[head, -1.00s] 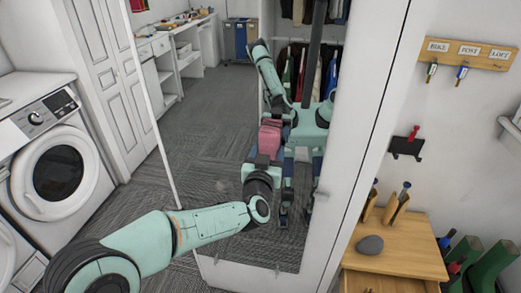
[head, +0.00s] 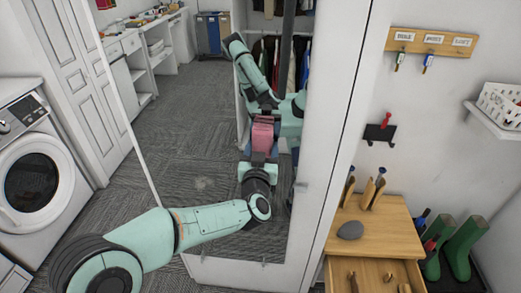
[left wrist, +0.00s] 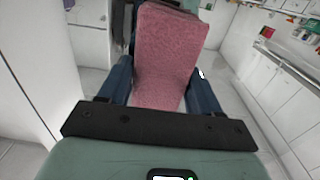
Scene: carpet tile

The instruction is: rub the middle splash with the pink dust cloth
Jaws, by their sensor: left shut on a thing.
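My left gripper (head: 260,157) reaches in front of a tall mirror panel and is shut on the pink dust cloth (head: 262,143). In the left wrist view the cloth (left wrist: 168,50) stands up as a folded pink pad between two blue fingers. The cloth overlaps its own reflection in the head view, so I cannot tell whether it touches the glass. A faint pale splash (head: 203,184) shows left of the gripper, above my forearm. Other splashes cannot be made out; my arm hides part of the panel. My right gripper is not in view directly.
The mirror's white frame (head: 333,130) stands at the right. Beyond it are a wooden cabinet (head: 375,228) with an open drawer and a grey stone (head: 350,230), green boots (head: 462,245) and a wall key rack (head: 430,40). A washing machine (head: 35,170) shows at left.

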